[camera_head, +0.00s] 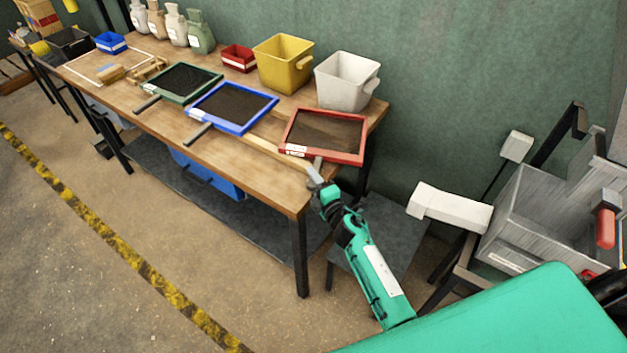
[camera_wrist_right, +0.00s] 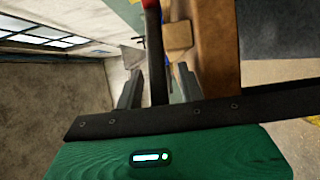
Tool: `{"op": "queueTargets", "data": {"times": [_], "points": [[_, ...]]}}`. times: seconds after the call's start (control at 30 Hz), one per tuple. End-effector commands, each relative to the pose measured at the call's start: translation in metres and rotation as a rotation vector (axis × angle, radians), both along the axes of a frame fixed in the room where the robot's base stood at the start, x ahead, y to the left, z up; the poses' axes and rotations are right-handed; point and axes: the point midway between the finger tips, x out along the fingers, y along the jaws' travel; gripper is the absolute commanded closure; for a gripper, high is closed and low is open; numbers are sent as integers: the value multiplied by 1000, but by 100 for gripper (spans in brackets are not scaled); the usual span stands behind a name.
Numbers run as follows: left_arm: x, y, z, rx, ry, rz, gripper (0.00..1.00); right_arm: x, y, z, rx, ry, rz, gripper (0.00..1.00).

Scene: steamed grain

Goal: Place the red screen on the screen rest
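The red screen (camera_head: 325,133) has a red frame and dark mesh. It is over the right end of the wooden table, its near right corner beyond the table's edge; whether it touches the table is unclear. My right gripper (camera_head: 315,176) is at its dark handle, in front of the frame. In the right wrist view the handle (camera_wrist_right: 156,55) runs between the two grey fingers of my right gripper (camera_wrist_right: 157,88), with a little red at its top end. My left gripper is out of view. I cannot tell which thing is the screen rest.
A blue screen (camera_head: 233,107) and a green screen (camera_head: 180,82) lie to the left on the table (camera_head: 262,182). A yellow bin (camera_head: 283,64) and a white bin (camera_head: 345,80) stand behind. Wooden pieces (camera_head: 112,74) lie farther left. A grey metal machine (camera_head: 530,215) stands at right.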

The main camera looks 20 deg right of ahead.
Motion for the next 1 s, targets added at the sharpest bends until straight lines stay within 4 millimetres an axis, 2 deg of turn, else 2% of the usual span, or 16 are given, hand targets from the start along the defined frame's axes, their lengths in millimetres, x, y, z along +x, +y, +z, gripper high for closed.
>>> {"op": "queueTargets", "data": {"times": [0.37,0.47,0.8,1.0], "points": [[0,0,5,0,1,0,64,0,0,5,0,0,0,61],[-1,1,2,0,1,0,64,-12,-2,1,-1,2,0,61],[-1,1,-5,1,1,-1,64,-74,-14,0,0,2,0,61],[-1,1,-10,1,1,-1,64,-103,-19,1,0,1,0,61]]}}
